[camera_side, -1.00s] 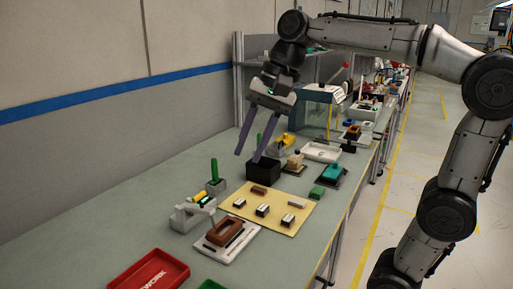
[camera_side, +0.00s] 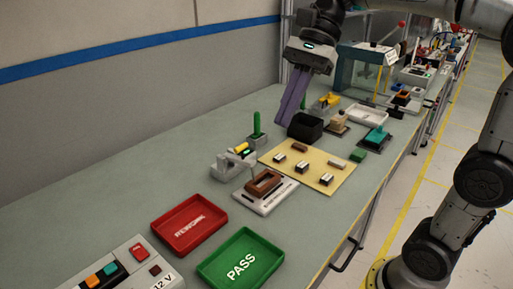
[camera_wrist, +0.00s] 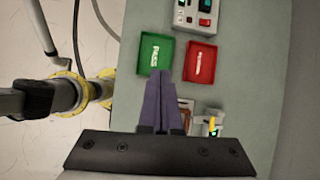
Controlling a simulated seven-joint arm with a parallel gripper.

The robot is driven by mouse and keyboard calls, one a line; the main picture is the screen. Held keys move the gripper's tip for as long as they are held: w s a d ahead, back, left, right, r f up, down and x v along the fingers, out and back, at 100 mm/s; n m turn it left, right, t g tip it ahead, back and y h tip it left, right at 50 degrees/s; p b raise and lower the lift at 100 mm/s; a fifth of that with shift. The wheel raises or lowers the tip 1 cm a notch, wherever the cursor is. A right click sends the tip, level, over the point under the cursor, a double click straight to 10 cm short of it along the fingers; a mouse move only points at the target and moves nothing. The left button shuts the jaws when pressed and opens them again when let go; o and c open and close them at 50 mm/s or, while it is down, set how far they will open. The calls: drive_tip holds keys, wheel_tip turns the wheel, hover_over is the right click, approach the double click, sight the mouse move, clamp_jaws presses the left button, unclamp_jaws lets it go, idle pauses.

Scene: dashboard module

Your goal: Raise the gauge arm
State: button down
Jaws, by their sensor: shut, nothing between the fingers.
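The gauge (camera_side: 231,168) is a light grey fixture with a yellow grip (camera_side: 241,147) and a small lit green display. It stands left of a brown part (camera_side: 264,183) on a white plate (camera_side: 268,199). The angle of its arm is too small to tell surely. My gripper (camera_side: 283,121) has long purple fingers, shut together and empty, pointing down above the bench behind the gauge, near a black bin. In the wrist view, the fingers (camera_wrist: 161,73) are together. The gauge's yellow and green parts (camera_wrist: 214,126) show right of them, and my gripper's body hides the rest.
A green post (camera_side: 256,123) stands upright behind the gauge. The black bin (camera_side: 305,128) and a cream board (camera_side: 310,173) with several small parts lie to the right. A red REWORK tray (camera_side: 190,224) and green PASS tray (camera_side: 241,259) lie in front. Bench left of the gauge is clear.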

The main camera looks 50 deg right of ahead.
drive_tip(key=w+d+f+m+g+y, duration=0.1)
drive_tip(key=w+d+f+m+y, duration=0.25)
drive_tip(key=w+m, duration=0.2)
drive_tip(key=w+d+f+m+g+y, duration=0.1)
drive_tip(key=w+d+f+m+y, duration=0.3)
drive_tip(key=w, duration=0.3)
drive_tip(key=w+d+f+m+t+y, duration=0.3)
drive_tip(key=w+d+f+m+y, duration=0.15)
drive_tip(key=d+f, duration=0.4)
drive_tip(key=m+t, duration=0.2)
drive_tip(key=m, duration=0.1)
approach(238, 159)
drive_tip(key=s+d+r, duration=0.2)
drive_tip(key=s, duration=0.1)
drive_tip(key=x, duration=0.9)
drive_tip(key=shift+a+r, duration=0.3)
drive_tip(key=shift+r, duration=0.1)
drive_tip(key=shift+w+r+m, duration=0.15)
drive_tip(key=shift+m, duration=0.35)
